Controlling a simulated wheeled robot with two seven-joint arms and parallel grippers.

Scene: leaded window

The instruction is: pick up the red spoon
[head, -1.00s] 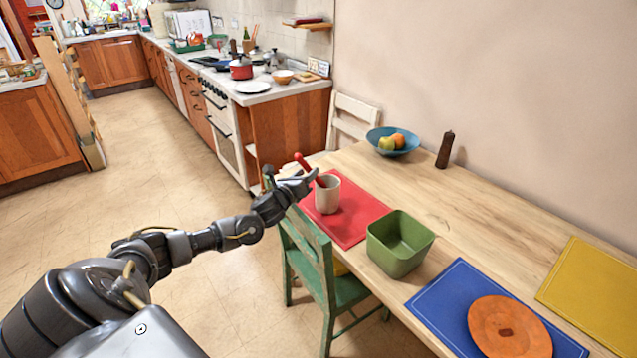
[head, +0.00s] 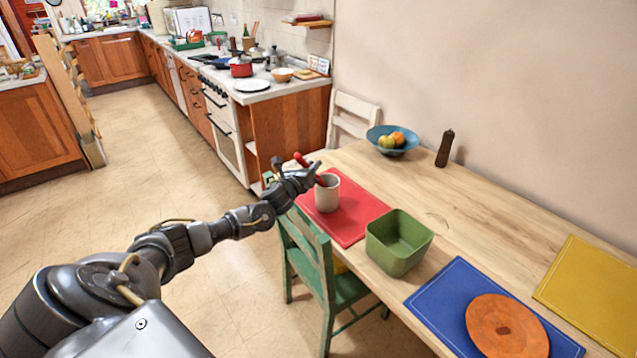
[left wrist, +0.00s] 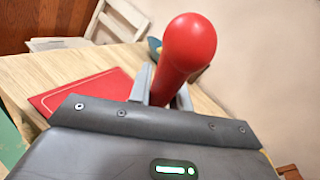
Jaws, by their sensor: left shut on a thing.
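The red spoon (head: 299,158) leans up out of a pale mug (head: 328,197). Its lower part shows red at the mug's rim, and its end inside the mug is hidden. My left gripper (head: 313,171) is just above the mug's left rim and shut on the spoon. In the left wrist view the spoon's rounded red end (left wrist: 188,42) rises large between my fingers (left wrist: 163,92). The mug does not show in that view. My right gripper is not in view.
The mug stands on a red mat (head: 350,222) on the wooden table (head: 440,210). A green square bin (head: 398,243) is to its right. A blue fruit bowl (head: 393,139) and a dark mill (head: 445,149) stand behind. A green chair (head: 325,265) is at the near edge.

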